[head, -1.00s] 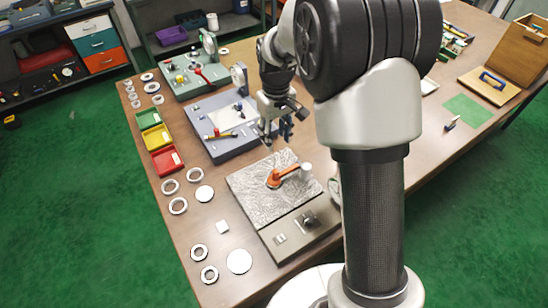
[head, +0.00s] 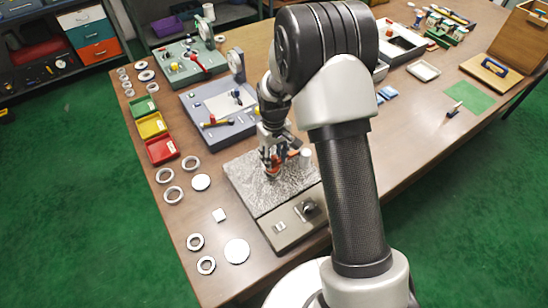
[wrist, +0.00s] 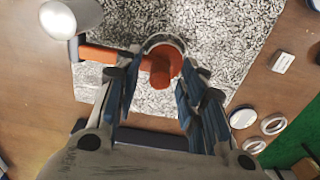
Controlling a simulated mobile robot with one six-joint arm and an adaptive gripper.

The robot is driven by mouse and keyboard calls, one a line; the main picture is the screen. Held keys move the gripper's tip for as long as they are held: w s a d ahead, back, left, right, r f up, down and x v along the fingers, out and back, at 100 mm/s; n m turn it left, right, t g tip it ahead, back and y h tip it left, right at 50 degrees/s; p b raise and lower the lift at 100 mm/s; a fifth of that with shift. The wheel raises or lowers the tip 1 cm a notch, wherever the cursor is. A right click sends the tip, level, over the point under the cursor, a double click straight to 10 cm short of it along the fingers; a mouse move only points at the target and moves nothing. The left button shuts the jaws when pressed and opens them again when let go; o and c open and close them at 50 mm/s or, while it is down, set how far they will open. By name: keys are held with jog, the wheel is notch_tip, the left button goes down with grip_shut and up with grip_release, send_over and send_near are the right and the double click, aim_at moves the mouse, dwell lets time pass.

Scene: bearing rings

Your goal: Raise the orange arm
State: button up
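The orange arm (wrist: 97,53) lies low across the speckled plate (wrist: 230,50). Its orange round hub (wrist: 161,70) sits in a pale ring, and a white knob (wrist: 72,18) is at its far left end in the wrist view. In the head view the orange arm (head: 293,154) is partly hidden behind my gripper. My gripper (head: 271,172) points down over the hub end. In the wrist view its blue-padded fingers (wrist: 158,80) stand apart, one on each side of the hub. Whether they touch it I cannot tell.
The plate sits on a grey base with a dark control (head: 306,209). Metal rings (head: 173,194) and discs lie on the table to the left. A blue-grey fixture (head: 218,120) stands behind, with a red tray (head: 161,150) beside it.

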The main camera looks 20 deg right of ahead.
jog(key=shift+c, duration=0.5)
grip_shut()
dwell(0.4)
